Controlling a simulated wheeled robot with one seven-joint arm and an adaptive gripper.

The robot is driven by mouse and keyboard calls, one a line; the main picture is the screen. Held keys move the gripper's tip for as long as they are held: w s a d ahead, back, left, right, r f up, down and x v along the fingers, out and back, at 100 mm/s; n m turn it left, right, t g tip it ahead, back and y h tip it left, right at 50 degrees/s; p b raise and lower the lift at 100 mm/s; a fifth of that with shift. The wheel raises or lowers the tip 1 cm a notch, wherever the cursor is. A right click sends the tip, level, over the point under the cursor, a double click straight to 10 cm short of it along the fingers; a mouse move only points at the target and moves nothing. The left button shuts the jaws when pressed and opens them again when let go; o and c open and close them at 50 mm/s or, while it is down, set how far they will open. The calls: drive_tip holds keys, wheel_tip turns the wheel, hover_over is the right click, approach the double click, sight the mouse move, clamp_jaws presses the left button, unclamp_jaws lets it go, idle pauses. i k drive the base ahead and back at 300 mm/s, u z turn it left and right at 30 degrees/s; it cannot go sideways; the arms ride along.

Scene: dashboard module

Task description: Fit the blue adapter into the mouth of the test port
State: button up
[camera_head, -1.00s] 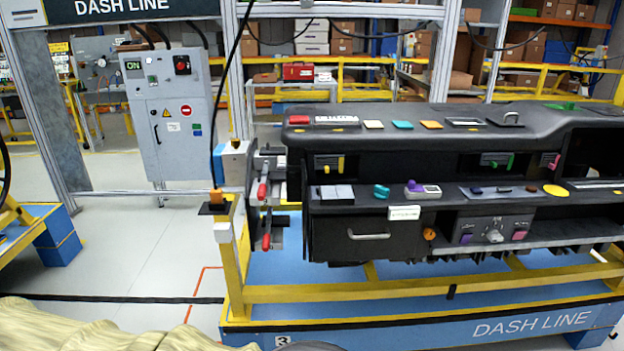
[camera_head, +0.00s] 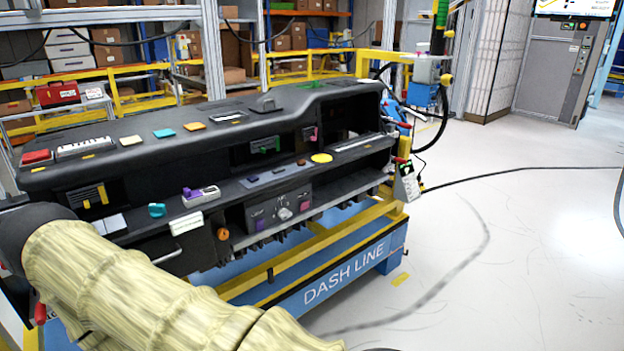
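I cannot pick out the blue adapter or the test port for certain. A small teal-blue piece (camera_head: 157,210) lies on the lower ledge of the black dashboard module (camera_head: 290,99), left of a purple-and-white piece (camera_head: 201,195). A flat teal tile (camera_head: 164,133) lies on the top surface. A grey panel with a knob (camera_head: 279,208) is set in the front. My arm, in a pale yellow sleeve, crosses the lower left and hides part of the module's left end. My gripper is out of view.
The module rests on a blue and yellow stand (camera_head: 345,262) marked DASH LINE. A small handheld-like device (camera_head: 408,182) hangs at its right end. A dark cable (camera_head: 520,170) runs across the floor at right. The pale floor (camera_head: 510,260) there is otherwise mostly open.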

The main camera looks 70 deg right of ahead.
sight(202, 197)
drive_tip(key=z, duration=0.8)
drive_tip(key=k, duration=0.35)
drive_tip(key=z, duration=0.8)
